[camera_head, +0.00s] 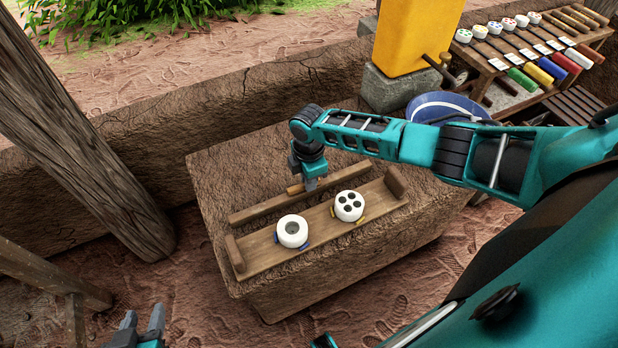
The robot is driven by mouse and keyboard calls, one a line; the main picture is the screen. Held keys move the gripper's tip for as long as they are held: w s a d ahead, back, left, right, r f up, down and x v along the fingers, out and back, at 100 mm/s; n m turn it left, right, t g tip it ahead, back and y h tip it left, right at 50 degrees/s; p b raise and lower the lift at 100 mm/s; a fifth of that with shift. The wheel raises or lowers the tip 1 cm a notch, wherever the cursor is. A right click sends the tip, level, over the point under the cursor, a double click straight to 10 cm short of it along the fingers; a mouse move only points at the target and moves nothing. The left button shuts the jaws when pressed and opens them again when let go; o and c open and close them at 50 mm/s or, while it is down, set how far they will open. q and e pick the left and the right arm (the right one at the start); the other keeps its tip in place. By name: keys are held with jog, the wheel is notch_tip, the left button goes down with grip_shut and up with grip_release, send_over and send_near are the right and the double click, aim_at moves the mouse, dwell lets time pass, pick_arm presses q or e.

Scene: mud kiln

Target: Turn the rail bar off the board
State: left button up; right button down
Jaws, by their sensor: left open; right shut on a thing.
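The wooden board (322,229) lies on the mud block, with a raised wooden block at each end. On it sit a white round piece with one large hole (292,231) and a white round piece with several dark holes (349,206). The long rail bar (258,208) lies along the board's far side, roughly parallel to it. My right gripper (311,186) points down at the middle of the bar, shut on it by a lighter wooden grip; its fingers partly hide the contact. My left gripper (143,322) is open and empty at the bottom left, low and away from the board.
The mud block (235,175) has bare room behind the bar. A yellow machine (415,35) on a grey stone and a blue round thing (446,106) stand behind my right arm. A rack (500,60) of tools and coloured rolls is at upper right. A wooden post (80,130) rises at left.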

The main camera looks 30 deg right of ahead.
dwell(0.4)
jog(key=c, duration=1.1)
grip_release()
notch_tip(320, 180, up, 13)
jog(key=p, duration=0.3)
jog(key=shift+a, duration=0.1)
